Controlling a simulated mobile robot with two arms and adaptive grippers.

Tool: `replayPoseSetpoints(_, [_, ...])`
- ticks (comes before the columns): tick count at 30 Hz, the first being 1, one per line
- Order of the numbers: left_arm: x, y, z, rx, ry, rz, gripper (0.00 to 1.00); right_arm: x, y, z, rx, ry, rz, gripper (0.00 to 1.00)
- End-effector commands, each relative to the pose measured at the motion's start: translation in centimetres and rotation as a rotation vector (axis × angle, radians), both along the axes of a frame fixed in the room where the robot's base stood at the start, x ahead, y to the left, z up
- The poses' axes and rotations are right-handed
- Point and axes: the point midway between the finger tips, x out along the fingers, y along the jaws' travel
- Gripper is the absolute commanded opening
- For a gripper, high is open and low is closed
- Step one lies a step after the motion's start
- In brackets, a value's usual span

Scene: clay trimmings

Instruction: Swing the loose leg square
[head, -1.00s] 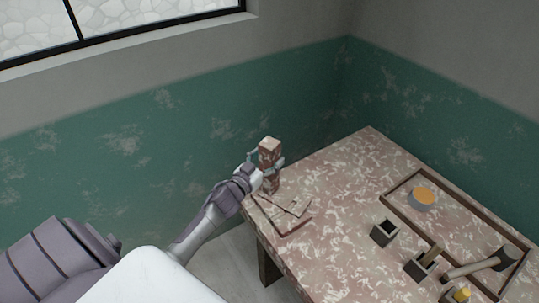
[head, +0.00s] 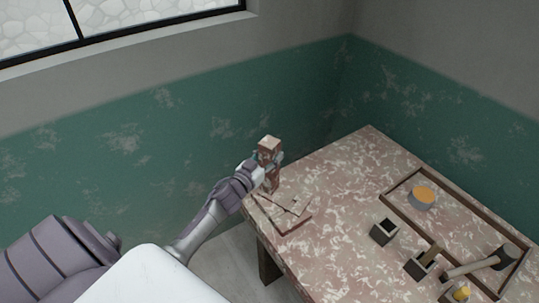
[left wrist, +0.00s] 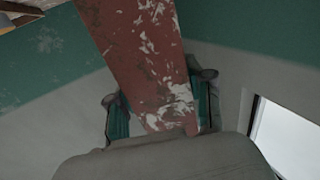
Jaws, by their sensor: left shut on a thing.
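The loose leg (head: 269,147) is a blocky post, reddish-brown with white patches. It stands roughly upright at the left corner of the table (head: 340,180), beside a flat brownish piece (head: 290,222) with thin strips on it. My left gripper (head: 267,160) is shut on the leg's upper part. In the left wrist view the leg (left wrist: 140,55) runs up from between the teal finger pads of the gripper (left wrist: 160,112), tilted in the picture. The leg's lower end is partly hidden by the gripper, so I cannot tell how it joins. My right gripper is out of view.
The table's back middle is clear.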

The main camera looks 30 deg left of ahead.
Motion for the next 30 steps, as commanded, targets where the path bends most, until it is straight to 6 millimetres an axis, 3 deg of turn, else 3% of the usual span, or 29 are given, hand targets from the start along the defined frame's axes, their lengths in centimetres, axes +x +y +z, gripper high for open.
replayPoseSetpoints(7, [0.1,0.1,0.2,0.009,0.000,-0.135,0.00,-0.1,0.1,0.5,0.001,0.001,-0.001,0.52])
replayPoseSetpoints(15, [0.2,0.0,-0.1,0.006,-0.004,-0.351,0.00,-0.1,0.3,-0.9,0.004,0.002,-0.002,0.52])
replayPoseSetpoints(28, [0.0,0.0,0.1,0.000,-0.003,-0.397,0.00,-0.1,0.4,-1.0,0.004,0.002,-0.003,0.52])
replayPoseSetpoints(29, [0.0,0.0,0.1,0.000,-0.003,-0.397,0.55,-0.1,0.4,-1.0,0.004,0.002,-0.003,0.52])
replayPoseSetpoints(30, [0.0,0.0,0.1,0.000,-0.002,-0.397,0.62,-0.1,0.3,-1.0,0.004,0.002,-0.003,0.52])
